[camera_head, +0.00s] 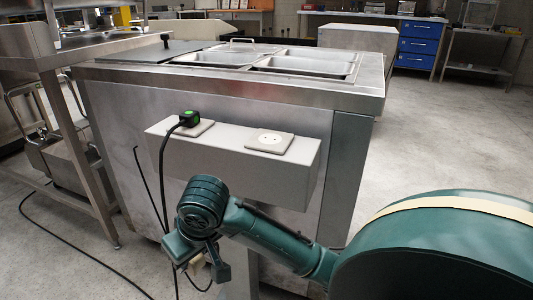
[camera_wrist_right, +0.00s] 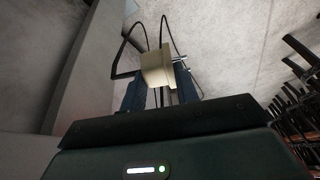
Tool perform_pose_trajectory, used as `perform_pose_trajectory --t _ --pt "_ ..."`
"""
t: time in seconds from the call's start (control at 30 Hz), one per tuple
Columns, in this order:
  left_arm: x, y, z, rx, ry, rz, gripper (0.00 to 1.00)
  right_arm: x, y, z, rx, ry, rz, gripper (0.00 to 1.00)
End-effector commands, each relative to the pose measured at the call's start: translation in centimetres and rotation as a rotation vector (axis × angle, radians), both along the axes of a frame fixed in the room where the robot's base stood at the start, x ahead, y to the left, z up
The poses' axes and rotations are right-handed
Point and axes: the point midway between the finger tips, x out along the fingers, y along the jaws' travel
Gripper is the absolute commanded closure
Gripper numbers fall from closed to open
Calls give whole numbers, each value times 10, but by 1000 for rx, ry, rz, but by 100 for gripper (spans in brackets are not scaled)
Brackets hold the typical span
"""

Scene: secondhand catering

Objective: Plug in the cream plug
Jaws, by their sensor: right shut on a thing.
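The cream plug (camera_wrist_right: 157,65) is between the two blue fingers of my right gripper (camera_wrist_right: 160,82) in the right wrist view, with dark cable near it. In the head view my right gripper (camera_head: 200,262) is low in front of the steel counter, below the grey socket box (camera_head: 235,165). A small pale part of the cream plug (camera_head: 196,263) shows there, mostly hidden. On top of the box, the right socket (camera_head: 269,141) is empty. My left gripper is not in view.
The steel counter (camera_head: 110,105) with several sunken pans stands behind the box. A black cable (camera_head: 162,180) hangs from the black plug, and another cable (camera_head: 75,245) runs over the floor at left. A steel table (camera_head: 70,50) stands at left.

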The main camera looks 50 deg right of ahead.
Motion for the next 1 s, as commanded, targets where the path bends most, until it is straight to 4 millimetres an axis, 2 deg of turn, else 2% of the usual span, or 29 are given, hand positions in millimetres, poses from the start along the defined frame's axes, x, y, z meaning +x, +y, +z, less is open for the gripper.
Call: perform_pose_trajectory --t 0.03,0.27,0.3,0.33,0.43,0.7,0.93,1.0 --pt "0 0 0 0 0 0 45 7 4 14 2 -7 -12 90" --pt "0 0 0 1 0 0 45 17 7 38 -7 0 -45 90" --pt "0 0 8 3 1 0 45 16 7 45 -4 3 -44 90" --pt "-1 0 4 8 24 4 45 16 8 48 -3 4 -43 90" --pt "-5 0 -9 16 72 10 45 15 8 51 -2 4 -43 90" --pt "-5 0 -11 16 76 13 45 15 8 49 -2 4 -42 90" --pt "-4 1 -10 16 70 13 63 15 8 49 -2 4 -41 90" --pt "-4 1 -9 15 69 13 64 15 8 49 -2 4 -41 90"
